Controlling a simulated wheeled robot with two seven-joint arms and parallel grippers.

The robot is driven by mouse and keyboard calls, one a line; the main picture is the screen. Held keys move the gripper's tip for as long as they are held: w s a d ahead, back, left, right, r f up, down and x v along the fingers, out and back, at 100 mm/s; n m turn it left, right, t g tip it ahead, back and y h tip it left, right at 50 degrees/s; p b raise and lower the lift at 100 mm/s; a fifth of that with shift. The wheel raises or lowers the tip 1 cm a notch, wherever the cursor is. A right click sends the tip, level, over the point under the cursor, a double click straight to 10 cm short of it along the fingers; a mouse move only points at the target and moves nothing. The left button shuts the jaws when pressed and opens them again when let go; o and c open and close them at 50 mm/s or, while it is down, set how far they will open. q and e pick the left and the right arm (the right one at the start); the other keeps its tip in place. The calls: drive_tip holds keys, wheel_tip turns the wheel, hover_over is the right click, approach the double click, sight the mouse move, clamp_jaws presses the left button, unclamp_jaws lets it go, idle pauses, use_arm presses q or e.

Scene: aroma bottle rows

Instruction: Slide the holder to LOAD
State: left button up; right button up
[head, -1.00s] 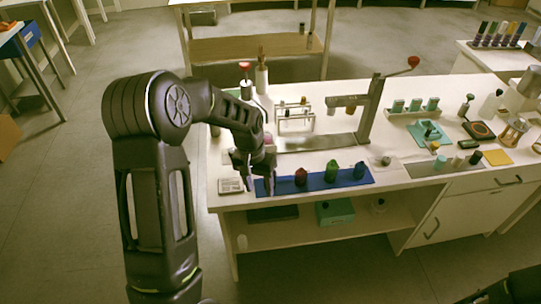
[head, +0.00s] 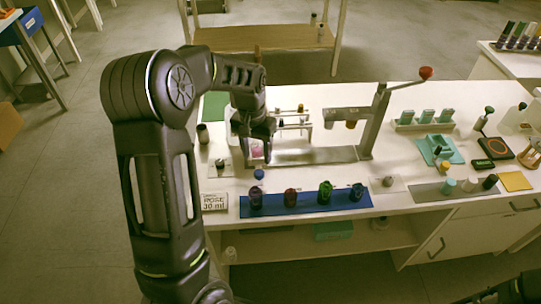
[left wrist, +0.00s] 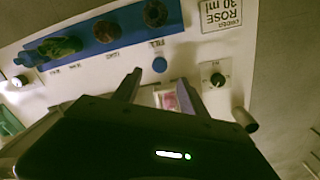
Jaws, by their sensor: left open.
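My left gripper (head: 257,150) is open and points down at the left end of the metal rail plate (head: 318,155). A small pale holder with a pink bottle (head: 256,149) shows at its fingertips in the head view. In the left wrist view, the pink and white item (left wrist: 168,99) shows between the two open fingers (left wrist: 160,84); I cannot tell whether they touch it. The holder is partly hidden by the gripper, and no LOAD mark is readable.
A blue strip (head: 305,202) with several dark-topped bottles lies along the front edge, beside a ROSE 30 ml card (head: 214,201). A blue cap (head: 259,174) and a small knob (head: 220,164) sit nearby. A red-knobbed lever press (head: 377,115) stands at the rail's right end.

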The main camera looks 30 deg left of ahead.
sight(259, 172)
use_arm(q)
drive_tip(key=shift+w, duration=0.3)
drive_tip(key=shift+s+r, duration=0.15)
drive_tip(key=shift+s, duration=0.2)
drive_tip(key=shift+w+f, duration=0.15)
drive_tip(key=shift+f, duration=0.2)
drive_tip(key=shift+d+f+p, duration=0.2)
drive_tip(key=shift+f+p, duration=0.45)
drive_tip(key=shift+f, duration=2.95)
drive_tip(key=shift+c, duration=0.4)
clamp_jaws()
